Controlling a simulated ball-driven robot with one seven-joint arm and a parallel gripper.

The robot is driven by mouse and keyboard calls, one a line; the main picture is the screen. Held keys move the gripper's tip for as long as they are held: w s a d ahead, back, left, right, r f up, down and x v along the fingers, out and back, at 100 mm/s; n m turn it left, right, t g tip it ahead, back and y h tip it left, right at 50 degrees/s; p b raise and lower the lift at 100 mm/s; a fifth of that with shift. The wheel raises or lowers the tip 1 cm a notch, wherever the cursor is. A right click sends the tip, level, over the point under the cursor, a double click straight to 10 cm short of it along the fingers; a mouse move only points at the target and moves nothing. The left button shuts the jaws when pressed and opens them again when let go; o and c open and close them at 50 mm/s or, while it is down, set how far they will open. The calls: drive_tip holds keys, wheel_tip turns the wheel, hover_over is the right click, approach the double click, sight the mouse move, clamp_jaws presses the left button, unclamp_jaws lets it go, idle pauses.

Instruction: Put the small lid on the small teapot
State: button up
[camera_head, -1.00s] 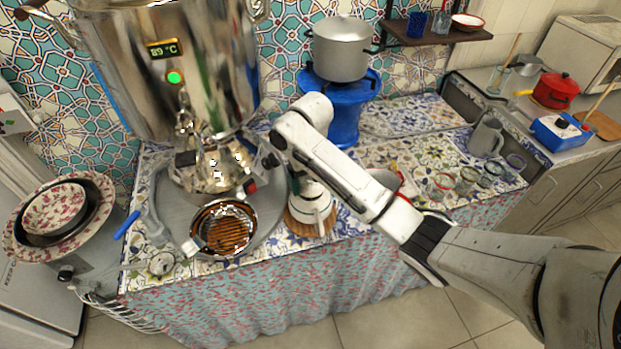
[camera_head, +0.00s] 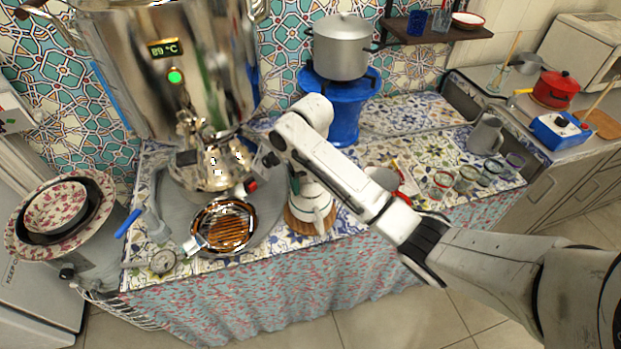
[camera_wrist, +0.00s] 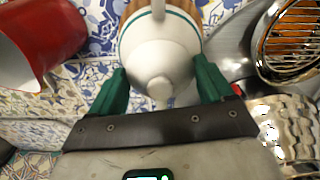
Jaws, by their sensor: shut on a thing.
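The small teapot (camera_head: 318,211) is white with dark bands and stands upright on a round wooden mat on the tiled counter. In the wrist view the teapot (camera_wrist: 185,28) shows a green band and its handle at the top. My gripper (camera_wrist: 160,72) has its two green fingers on either side of the small white lid (camera_wrist: 160,62), shut on it. The lid's round knob faces the wrist camera. The lid is over the teapot's top; I cannot tell whether it touches the rim. In the head view my arm hides the lid and most of the gripper (camera_head: 294,183).
The large steel samovar (camera_head: 215,85) stands at left, its tap close to my gripper. Several glasses stand at right.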

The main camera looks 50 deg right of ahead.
drive_tip(key=shift+f+p, duration=0.55)
drive_tip(key=shift+p, duration=0.3)
idle(1.8)
drive_tip(key=o, duration=0.9)
wheel_tip(320, 180, up, 5)
drive_tip(key=p, duration=0.5)
drive_tip(key=shift+f, duration=0.1)
drive_tip(key=shift+r, duration=1.1)
